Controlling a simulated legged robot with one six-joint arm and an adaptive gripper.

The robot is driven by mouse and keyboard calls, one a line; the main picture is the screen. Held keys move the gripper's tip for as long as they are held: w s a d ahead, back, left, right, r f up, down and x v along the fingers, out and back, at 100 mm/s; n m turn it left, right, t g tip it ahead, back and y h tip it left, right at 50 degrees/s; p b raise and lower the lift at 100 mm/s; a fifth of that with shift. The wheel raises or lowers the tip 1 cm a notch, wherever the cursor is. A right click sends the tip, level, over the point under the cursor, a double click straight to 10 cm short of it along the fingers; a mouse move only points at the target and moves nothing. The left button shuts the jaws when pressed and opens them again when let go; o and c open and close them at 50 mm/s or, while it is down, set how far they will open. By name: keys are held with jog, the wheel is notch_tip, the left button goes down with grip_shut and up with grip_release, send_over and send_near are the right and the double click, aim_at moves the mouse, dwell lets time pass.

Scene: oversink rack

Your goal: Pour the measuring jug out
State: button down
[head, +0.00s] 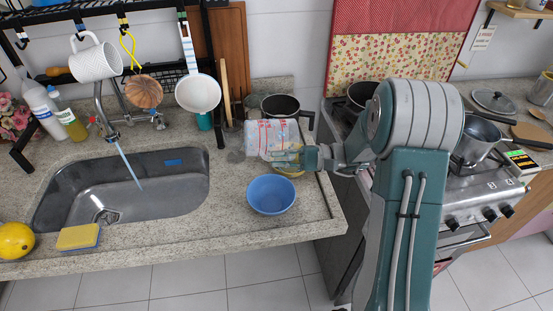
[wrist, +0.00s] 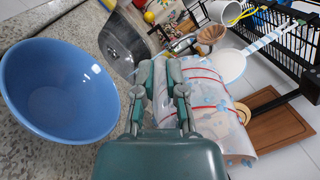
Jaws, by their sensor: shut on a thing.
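My gripper (head: 286,156) is shut on the measuring jug (head: 270,134), a clear vessel with red bands and pale blue marks. The jug is held above the counter near the blue bowl (head: 271,195), which stands upright below and in front of it. In the wrist view my gripper (wrist: 163,88) has its fingers on the left side of the jug (wrist: 208,108), and the blue bowl (wrist: 60,90) lies to the left with nothing seen in it. The jug looks tilted, but how far, and what it holds, I cannot tell.
The steel sink (head: 120,190) with a running tap is to the left. A dark pot (head: 281,106) stands behind the jug. A yellow sponge (head: 78,237) lies at the front edge. The stove (head: 480,200) is to the right. A black rack with hanging utensils stands above the sink.

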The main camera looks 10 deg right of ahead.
jog(key=h, duration=0.1)
jog(key=r+h, duration=0.1)
jog(key=h, duration=0.1)
jog(key=shift+h, duration=0.3)
jog(key=h, duration=0.2)
jog(key=shift+r+h, duration=0.15)
jog(key=shift+h, duration=0.55)
